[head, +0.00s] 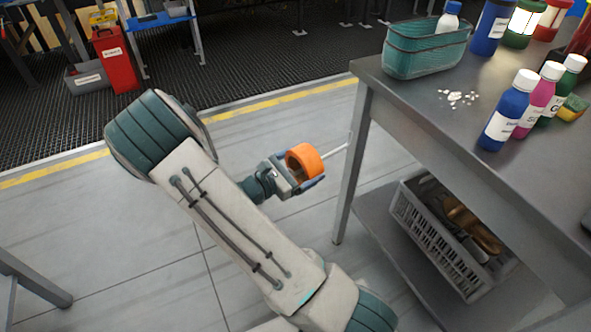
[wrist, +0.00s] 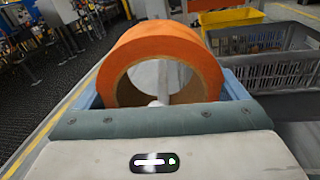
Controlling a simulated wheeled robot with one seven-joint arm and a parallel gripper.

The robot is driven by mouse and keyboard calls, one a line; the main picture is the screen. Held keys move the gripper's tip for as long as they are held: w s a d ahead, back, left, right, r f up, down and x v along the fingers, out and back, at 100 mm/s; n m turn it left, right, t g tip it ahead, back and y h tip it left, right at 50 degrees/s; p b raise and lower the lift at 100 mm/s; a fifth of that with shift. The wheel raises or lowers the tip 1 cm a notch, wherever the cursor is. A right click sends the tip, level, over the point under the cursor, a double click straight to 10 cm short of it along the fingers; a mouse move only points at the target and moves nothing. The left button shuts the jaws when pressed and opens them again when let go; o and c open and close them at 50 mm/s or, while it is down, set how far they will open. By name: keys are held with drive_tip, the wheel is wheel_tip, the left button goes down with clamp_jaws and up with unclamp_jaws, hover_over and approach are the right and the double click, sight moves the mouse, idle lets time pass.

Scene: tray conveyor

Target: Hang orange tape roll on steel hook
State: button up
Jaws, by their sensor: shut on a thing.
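An orange tape roll (head: 303,158) with a brown core is held in my gripper (head: 306,172), in front of the steel table's corner leg. In the wrist view the roll (wrist: 165,45) stands upright between the blue fingers of my gripper (wrist: 161,92), its hole facing the camera. The steel hook (head: 336,150) shows as a thin light rod between the roll and the table leg. In the wrist view a pale rod end (wrist: 158,101) shows through the hole. I cannot tell whether the rod is inside the hole or just behind it.
The steel table (head: 420,105) holds a teal basket (head: 425,55) and several bottles. A grey crate (head: 440,235) sits on its lower shelf. A red bin (head: 115,62) stands far left. The floor left of the table is clear around my arm.

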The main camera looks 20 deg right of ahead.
sight(303, 175)
drive_tip(key=shift+d+f+b, duration=0.15)
drive_tip(key=shift+f+b, duration=0.25)
drive_tip(key=shift+f, duration=0.25)
drive_tip(key=shift+d+f+b, duration=0.15)
drive_tip(key=shift+f+b, duration=0.2)
drive_tip(key=shift+f, duration=0.3)
drive_tip(key=shift+a+f, duration=0.1)
drive_tip(key=shift+f, duration=0.25)
drive_tip(key=o, duration=1)
drive_tip(key=p+v, duration=0.3)
drive_tip(key=v, duration=1.1)
drive_tip(key=s+d+r+m+g+y+p, duration=0.2)
drive_tip(key=s+r+m+g+y+p, duration=0.25)
drive_tip(key=r, duration=0.45)
drive_tip(key=s+d+r+m+g+y+p, duration=0.2)
drive_tip(key=s+r+m+y+p, duration=0.2)
drive_tip(key=r+m+p, duration=0.45)
drive_tip(key=s+a+r+m+t+y+p, duration=0.1)
drive_tip(key=s+r+m+y+p, duration=0.1)
drive_tip(key=r, duration=0.6)
drive_tip(key=s+a+r+m+t+y+p, duration=0.1)
drive_tip(key=r+y+p, duration=0.3)
drive_tip(key=r, duration=0.5)
drive_tip(key=s+a+r+m+t+y+p, duration=0.1)
drive_tip(key=s+r+m+t+y+p, duration=0.2)
drive_tip(key=r+p, duration=0.3)
drive_tip(key=shift+v, duration=1.5)
